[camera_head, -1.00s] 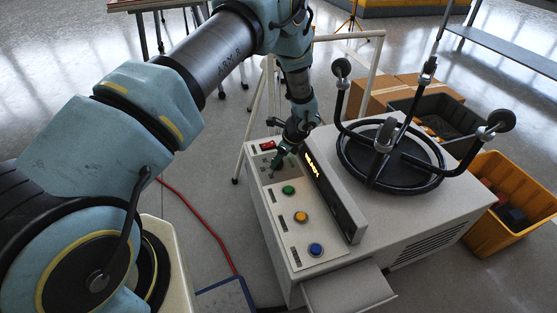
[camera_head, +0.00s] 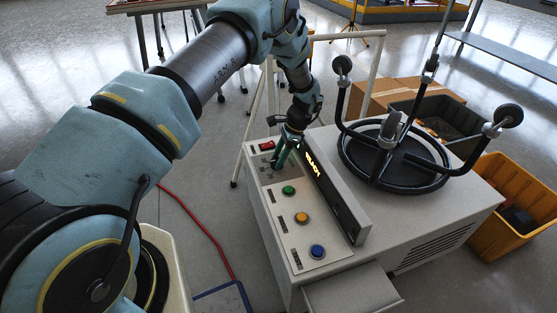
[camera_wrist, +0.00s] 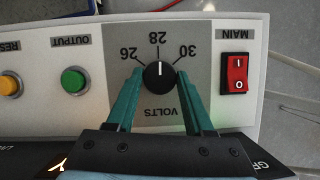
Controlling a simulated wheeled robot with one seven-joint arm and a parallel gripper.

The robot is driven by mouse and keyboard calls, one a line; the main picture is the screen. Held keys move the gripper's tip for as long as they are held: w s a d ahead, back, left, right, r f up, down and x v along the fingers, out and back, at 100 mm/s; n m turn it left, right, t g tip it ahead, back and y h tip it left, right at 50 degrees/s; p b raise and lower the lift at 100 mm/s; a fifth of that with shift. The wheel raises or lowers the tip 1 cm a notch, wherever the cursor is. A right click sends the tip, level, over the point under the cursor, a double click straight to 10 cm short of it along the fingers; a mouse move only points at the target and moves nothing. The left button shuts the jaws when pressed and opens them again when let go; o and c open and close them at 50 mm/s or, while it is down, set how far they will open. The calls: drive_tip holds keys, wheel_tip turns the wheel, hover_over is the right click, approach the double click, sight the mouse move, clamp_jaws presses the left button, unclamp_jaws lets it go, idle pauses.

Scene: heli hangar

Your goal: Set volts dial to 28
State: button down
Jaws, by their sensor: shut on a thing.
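The volts dial (camera_wrist: 159,76) is a round black knob with a white pointer line, on a grey panel patch labelled VOLTS. In the wrist view the labels are upside down, and the line points up at the 28 mark, between 26 and 30. My gripper (camera_wrist: 160,73) has its teal fingers on either side of the knob, shut on it. In the head view my gripper (camera_head: 277,160) is at the far end of the console panel, where it hides the dial.
A red MAIN switch (camera_wrist: 235,73) sits beside the dial. Green (camera_head: 289,190), yellow (camera_head: 301,218) and blue (camera_head: 317,251) buttons line the panel. A raised display bar (camera_head: 334,196) runs close alongside. A black wheeled ring (camera_head: 349,165) stands on the console top.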

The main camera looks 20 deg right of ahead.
idle(0.4)
drive_tip(key=shift+c, duration=1.4)
unclamp_jaws()
drive_tip(key=shift+r, duration=0.15)
drive_tip(key=w+v, duration=0.1)
drive_tip(key=v, duration=0.9)
drive_tip(key=shift+s+d+r, duration=0.2)
drive_tip(key=shift+s+d, duration=0.05)
drive_tip(key=shift+s, duration=0.25)
